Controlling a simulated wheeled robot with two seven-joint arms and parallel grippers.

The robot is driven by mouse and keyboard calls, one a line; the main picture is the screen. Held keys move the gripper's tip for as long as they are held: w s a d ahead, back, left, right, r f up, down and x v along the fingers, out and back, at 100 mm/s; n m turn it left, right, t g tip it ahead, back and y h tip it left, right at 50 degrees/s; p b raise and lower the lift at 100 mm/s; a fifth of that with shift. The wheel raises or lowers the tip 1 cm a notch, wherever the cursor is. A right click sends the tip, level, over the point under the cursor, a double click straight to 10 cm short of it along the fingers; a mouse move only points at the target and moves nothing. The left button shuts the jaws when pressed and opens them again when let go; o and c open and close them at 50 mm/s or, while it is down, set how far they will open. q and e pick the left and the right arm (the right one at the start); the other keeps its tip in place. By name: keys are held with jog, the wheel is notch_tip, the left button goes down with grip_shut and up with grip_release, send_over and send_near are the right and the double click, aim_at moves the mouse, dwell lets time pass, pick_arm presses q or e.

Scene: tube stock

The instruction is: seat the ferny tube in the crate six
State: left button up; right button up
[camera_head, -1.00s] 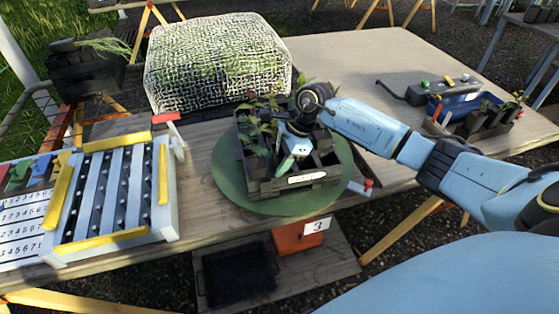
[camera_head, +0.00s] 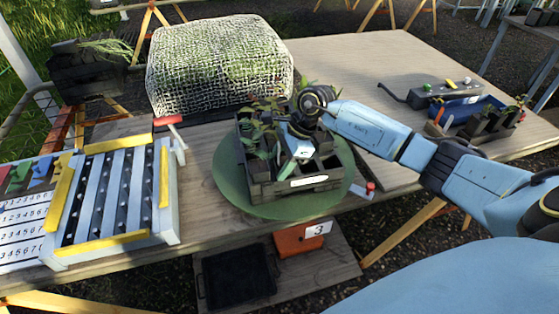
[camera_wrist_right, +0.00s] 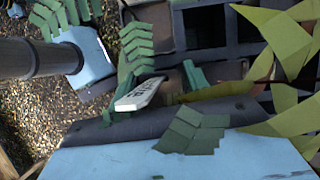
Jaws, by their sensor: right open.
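A dark crate (camera_head: 262,189) with several cells and a white label (camera_head: 309,181) stands on a round green turntable (camera_head: 235,196); I cannot read the label. Leafy plants (camera_head: 262,142) fill its left part, and cells at the right look empty. My right gripper (camera_head: 300,152) points down into the crate among the plants, with its jaws open. In the right wrist view, ferny zigzag leaves (camera_wrist_right: 135,50) and a small white tag (camera_wrist_right: 140,94) show close to the light blue gripper parts. The tube under the leaves is mostly hidden. Dark crate cells (camera_wrist_right: 205,27) show behind.
A mesh-covered mound (camera_head: 220,65) stands behind the crate. A roller rack with yellow edges (camera_head: 62,203) is at the left. A blue tray (camera_head: 462,108) with dark pots and a grey box (camera_head: 428,93) are at the right. The table's back right (camera_head: 365,60) is clear.

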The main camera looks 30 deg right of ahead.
jog(key=shift+p+v, duration=2.2)
jog(key=shift+v, duration=1.75)
jog(key=shift+a, duration=0.1)
